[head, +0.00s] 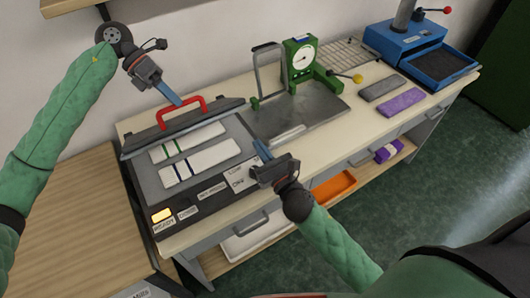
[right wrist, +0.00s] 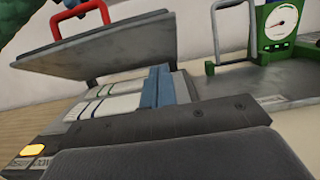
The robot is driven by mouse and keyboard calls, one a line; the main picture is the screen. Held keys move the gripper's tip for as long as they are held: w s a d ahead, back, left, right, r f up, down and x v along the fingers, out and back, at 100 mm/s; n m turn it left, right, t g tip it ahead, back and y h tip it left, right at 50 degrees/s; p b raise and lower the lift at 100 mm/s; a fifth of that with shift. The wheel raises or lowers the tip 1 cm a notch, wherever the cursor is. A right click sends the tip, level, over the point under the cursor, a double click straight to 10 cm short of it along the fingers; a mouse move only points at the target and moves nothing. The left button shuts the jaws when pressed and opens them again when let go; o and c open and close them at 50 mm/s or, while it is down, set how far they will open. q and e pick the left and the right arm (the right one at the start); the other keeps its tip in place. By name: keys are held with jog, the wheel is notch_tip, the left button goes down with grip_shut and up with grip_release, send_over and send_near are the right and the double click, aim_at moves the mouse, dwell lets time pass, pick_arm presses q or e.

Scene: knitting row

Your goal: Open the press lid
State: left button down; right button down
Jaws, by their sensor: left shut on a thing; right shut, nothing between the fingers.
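The press (head: 150,190) stands at the left of the bench, its grey lid (head: 215,113) raised and tilted up at the back. The lid's underside shows in the right wrist view (right wrist: 120,45). The red handle (head: 160,118) is on the lid's upper part. My left gripper (head: 180,102) is shut on the red handle. Two pale strips, one with green bands (head: 195,141) and one with blue bands (head: 205,161), lie on the press bed. My right gripper (head: 263,152) is shut and empty, above the press's front right corner.
A green dial gauge (head: 301,58) stands on a metal plate right of the press. A grey block (head: 382,87) and a purple block (head: 401,102) lie further right. A blue device (head: 410,45) with a tray is at the far right. An orange tray (head: 333,189) sits on the lower shelf.

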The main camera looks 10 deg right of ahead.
pick_arm(q)
jog(key=shift+f, duration=0.2)
pick_arm(e)
jog(key=w+a+r, duration=0.2)
jog(key=w+r, duration=0.2)
jog(key=w, duration=0.4)
jog(key=shift+a, duration=0.25)
jog(key=shift+r, duration=0.1)
